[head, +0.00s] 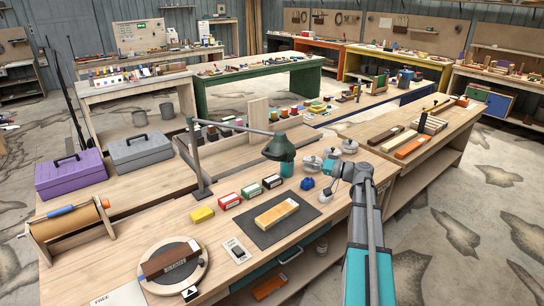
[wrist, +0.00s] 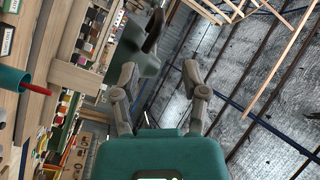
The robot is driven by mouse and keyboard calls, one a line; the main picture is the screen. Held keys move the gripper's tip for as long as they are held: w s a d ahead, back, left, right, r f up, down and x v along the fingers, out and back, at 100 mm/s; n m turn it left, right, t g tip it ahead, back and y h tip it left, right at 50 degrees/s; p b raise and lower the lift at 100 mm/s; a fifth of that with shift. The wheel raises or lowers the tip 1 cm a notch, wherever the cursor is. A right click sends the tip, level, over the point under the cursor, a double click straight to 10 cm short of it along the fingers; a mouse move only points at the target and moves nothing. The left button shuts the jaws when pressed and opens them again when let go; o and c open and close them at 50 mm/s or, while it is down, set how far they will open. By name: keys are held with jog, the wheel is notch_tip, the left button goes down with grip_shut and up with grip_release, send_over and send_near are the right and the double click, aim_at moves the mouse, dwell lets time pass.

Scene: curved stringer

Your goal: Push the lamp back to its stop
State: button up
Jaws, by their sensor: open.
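The lamp has a dark green shade (head: 281,148) on a grey jointed arm (head: 235,128), which rises from an upright grey post (head: 195,150) on the front workbench. The shade hangs over the bench in the head view. In the wrist view the green shade (wrist: 146,55) shows just beyond my fingers, partly behind the left one. My gripper (head: 329,180) is right of the shade in the head view, with a gap between them. In the wrist view my gripper (wrist: 160,78) has its two grey fingers spread and nothing between them. Whether a finger touches the shade cannot be told.
A teal cup (head: 287,169) stands under the shade. Silver lidded pots (head: 312,162) and a blue knob-like item (head: 307,183) are near my gripper. Small boxes (head: 251,191) and a yellow block on a dark mat (head: 262,229) lie in front. Purple (head: 72,175) and grey toolboxes (head: 140,150) stand left.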

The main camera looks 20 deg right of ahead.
aim_at(272, 155)
jog(key=shift+w, duration=0.1)
jog(key=x, duration=1.3)
jog(key=shift+w+a, duration=0.25)
jog(key=shift+a, duration=0.05)
jog(key=shift+c, duration=0.2)
grip_shut()
